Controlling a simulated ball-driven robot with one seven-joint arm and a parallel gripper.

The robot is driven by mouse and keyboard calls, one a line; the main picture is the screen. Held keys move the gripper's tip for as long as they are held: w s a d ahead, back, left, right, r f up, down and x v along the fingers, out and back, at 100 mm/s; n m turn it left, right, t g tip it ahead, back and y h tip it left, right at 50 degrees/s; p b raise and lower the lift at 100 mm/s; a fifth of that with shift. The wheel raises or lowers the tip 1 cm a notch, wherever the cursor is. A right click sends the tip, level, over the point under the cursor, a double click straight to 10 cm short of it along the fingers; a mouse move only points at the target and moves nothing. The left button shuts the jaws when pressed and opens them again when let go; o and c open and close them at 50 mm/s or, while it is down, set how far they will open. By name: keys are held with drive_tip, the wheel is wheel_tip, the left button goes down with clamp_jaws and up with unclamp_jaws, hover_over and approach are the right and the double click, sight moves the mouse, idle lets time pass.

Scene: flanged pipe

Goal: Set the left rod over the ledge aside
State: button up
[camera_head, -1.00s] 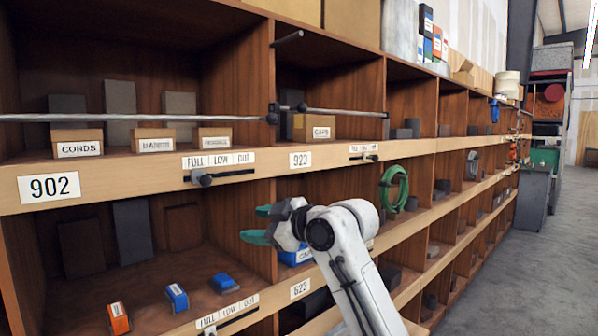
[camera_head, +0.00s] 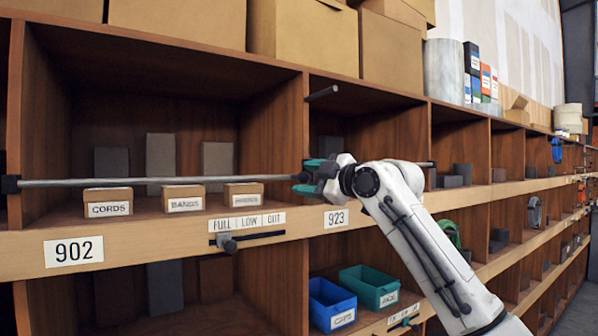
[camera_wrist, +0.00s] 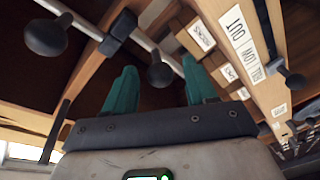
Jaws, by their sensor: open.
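The left rod (camera_head: 160,182) is a thin grey bar lying across the upper 902 bay, in front of the small boxes on the ledge (camera_head: 180,239). Its left end sits in a dark clamp (camera_head: 11,184). My gripper (camera_head: 304,177) is at its right end, by the divider, with green fingers apart. In the wrist view my open gripper (camera_wrist: 158,64) has a dark round knob (camera_wrist: 160,74) showing between its fingers. A grey bar (camera_wrist: 80,22) runs diagonally past a dark clamp (camera_wrist: 118,28) there. Whether the fingers touch anything cannot be told.
Boxes labelled CORDS (camera_head: 108,203) and BANDS (camera_head: 183,199) stand behind the rod. A peg (camera_head: 321,93) sticks out from the divider above. A sliding knob (camera_head: 228,244) projects from the ledge. Blue (camera_head: 331,305) and green (camera_head: 369,288) bins stand below.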

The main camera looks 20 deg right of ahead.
sight(297, 176)
drive_tip(key=shift+p+x, duration=0.5)
drive_tip(key=shift+x, duration=1.3)
drive_tip(key=shift+f, duration=0.15)
clamp_jaws()
